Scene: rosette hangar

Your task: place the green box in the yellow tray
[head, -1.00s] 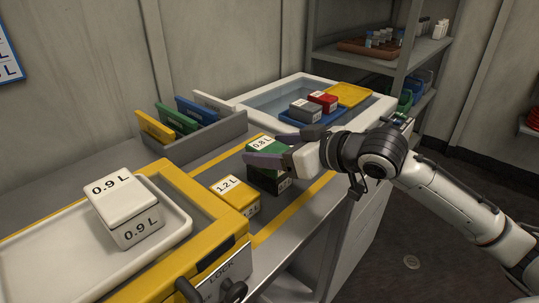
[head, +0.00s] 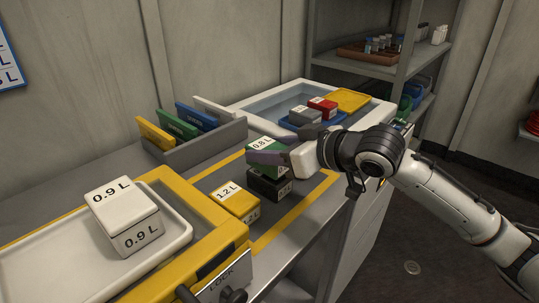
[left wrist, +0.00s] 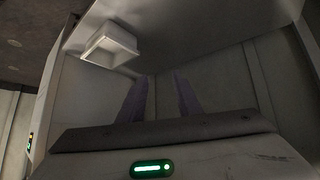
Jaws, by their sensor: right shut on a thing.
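The green box (head: 258,157), labelled 0.8 L, is held by my right gripper (head: 268,153), which is shut on it. It hangs just above a black box (head: 268,187) on the grey bench. The yellow tray (head: 351,99) lies at the back right of the white basin, beyond the gripper, and looks empty. In the left wrist view my left gripper (left wrist: 161,95) has its two purple fingers apart with nothing between them. It does not show in the head view.
A yellow box (head: 235,199) labelled 1.2 L stands beside the black box. A blue tray (head: 290,124) in the basin (head: 262,101) holds a grey box (head: 304,115) and a red box (head: 323,105). A white box (head: 122,213) sits on a white tray at front left.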

